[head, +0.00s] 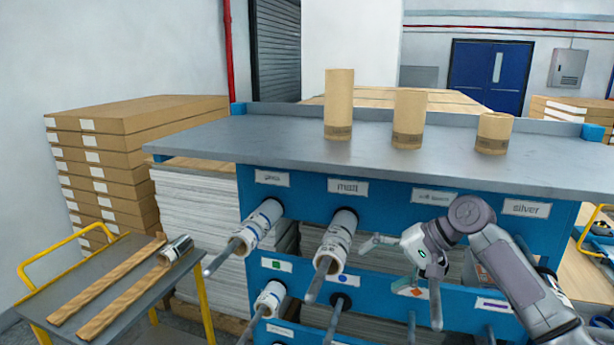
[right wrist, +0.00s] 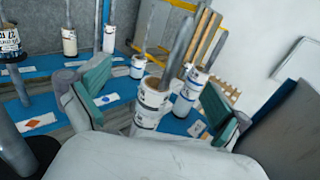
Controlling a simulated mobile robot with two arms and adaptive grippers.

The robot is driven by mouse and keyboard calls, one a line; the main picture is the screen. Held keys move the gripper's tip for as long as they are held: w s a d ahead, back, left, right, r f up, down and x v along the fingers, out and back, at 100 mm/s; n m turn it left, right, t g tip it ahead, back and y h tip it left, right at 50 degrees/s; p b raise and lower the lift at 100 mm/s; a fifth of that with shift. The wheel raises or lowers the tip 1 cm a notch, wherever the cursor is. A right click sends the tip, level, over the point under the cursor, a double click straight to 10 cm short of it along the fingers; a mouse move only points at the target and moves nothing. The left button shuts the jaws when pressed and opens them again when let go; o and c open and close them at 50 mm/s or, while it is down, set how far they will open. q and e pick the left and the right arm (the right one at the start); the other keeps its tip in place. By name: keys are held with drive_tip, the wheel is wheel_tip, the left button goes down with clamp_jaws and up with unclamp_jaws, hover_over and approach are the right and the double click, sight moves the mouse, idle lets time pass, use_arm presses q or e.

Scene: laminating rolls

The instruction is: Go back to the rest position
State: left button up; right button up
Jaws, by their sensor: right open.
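My right gripper (head: 380,267) is open and empty in front of the blue rack, just right of the upper "matt" roll (head: 337,240). A gap shows between them in the head view. In the right wrist view its fingers (right wrist: 158,84) stand wide apart, with a white labelled roll (right wrist: 150,104) lying beyond, between them in the picture. Other white rolls hang on the rods at upper left (head: 262,222) and lower left (head: 270,297). My left gripper is not in view.
The blue rack (head: 380,180) has several protruding rods, some bare, like the one below the gripper (head: 435,303). Three brown rolls (head: 338,105) stand on its grey top. A yellow-handled cart (head: 60,297) at left carries wooden strips and a silver roll (head: 177,249).

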drive_tip(key=s+a+f+n+h, duration=0.2)
drive_tip(key=s+a+f, duration=0.1)
drive_tip(key=s+f, duration=0.65)
drive_tip(key=s+a+f+n+h, duration=0.1)
drive_tip(key=s+a+f+n, duration=0.15)
drive_tip(key=s+f, duration=0.75)
drive_tip(key=s+d+f+n+h, duration=0.1)
drive_tip(key=s+d+f+h, duration=0.3)
drive_tip(key=s, duration=0.6)
drive_tip(key=s+d+f+h, duration=0.2)
drive_tip(key=s+d, duration=0.5)
drive_tip(key=s, duration=0.3)
wheel_tip(320, 180, down, 31)
drive_tip(key=s+b, duration=0.2)
drive_tip(key=b, duration=0.1)
drive_tip(key=s+d+f+g+b, duration=0.1)
drive_tip(key=s+d+f, duration=0.1)
drive_tip(key=s+f, duration=1.3)
drive_tip(key=shift+s+d+f+g, duration=0.15)
drive_tip(key=shift+d+f+g, duration=0.25)
drive_tip(key=shift+f, duration=0.15)
drive_tip(key=shift+n, duration=0.25)
